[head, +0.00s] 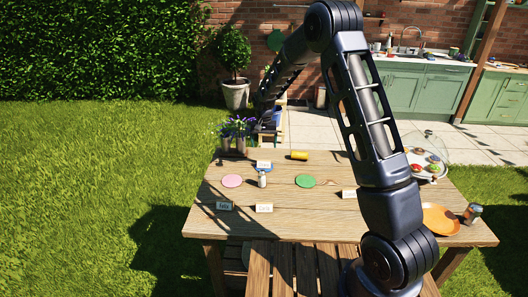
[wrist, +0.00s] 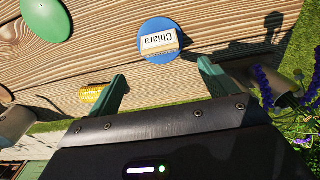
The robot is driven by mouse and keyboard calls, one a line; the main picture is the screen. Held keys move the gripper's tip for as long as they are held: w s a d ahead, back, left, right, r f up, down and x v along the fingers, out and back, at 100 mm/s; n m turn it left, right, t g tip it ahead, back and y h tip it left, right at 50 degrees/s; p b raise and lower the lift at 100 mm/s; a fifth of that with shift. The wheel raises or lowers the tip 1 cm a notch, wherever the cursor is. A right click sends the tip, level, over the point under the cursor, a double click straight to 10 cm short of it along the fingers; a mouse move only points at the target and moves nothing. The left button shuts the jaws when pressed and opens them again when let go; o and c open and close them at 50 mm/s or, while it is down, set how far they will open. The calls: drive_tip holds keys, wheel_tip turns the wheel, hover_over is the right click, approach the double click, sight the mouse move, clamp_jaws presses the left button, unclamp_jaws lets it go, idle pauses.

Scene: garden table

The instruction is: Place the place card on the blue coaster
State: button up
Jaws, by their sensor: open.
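The blue coaster (wrist: 158,58) lies on the table in the wrist view, and a place card reading "Chiara" (wrist: 160,42) is on it, within its rim on most sides. In the head view the same card (head: 263,164) shows at the far side of the table with the blue coaster (head: 264,170) partly hidden under it. My gripper (wrist: 159,71) is open and empty, its two green fingers apart on either side of the coaster in the wrist view. The fingers are clear of the card. In the head view my arm hides much of the gripper.
Other place cards (head: 264,208) stand on the wooden table (head: 300,225). Flower pots (head: 240,144) stand at the far left corner. An orange plate (head: 440,219) is right.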

drive_tip(key=s+d+r+t, duration=0.1)
drive_tip(key=s+d+r, duration=0.5)
drive_tip(key=d+r, duration=0.5)
drive_tip(key=s+d+r+t, duration=0.1)
drive_tip(key=s+d+r, duration=0.6)
drive_tip(key=d+r, duration=0.45)
drive_tip(key=s+d+r+t, duration=0.1)
drive_tip(key=s+d, duration=0.3)
drive_tip(key=s, duration=0.4)
drive_tip(key=s+d+r, duration=0.2)
drive_tip(key=s+d, duration=0.2)
drive_tip(key=s, duration=0.5)
drive_tip(key=s+d+r+t, duration=0.1)
drive_tip(key=s+d, duration=0.3)
drive_tip(key=s, duration=0.5)
drive_tip(key=shift+d+r+t, duration=0.25)
drive_tip(key=shift+r+t, duration=0.05)
drive_tip(key=shift+r, duration=0.3)
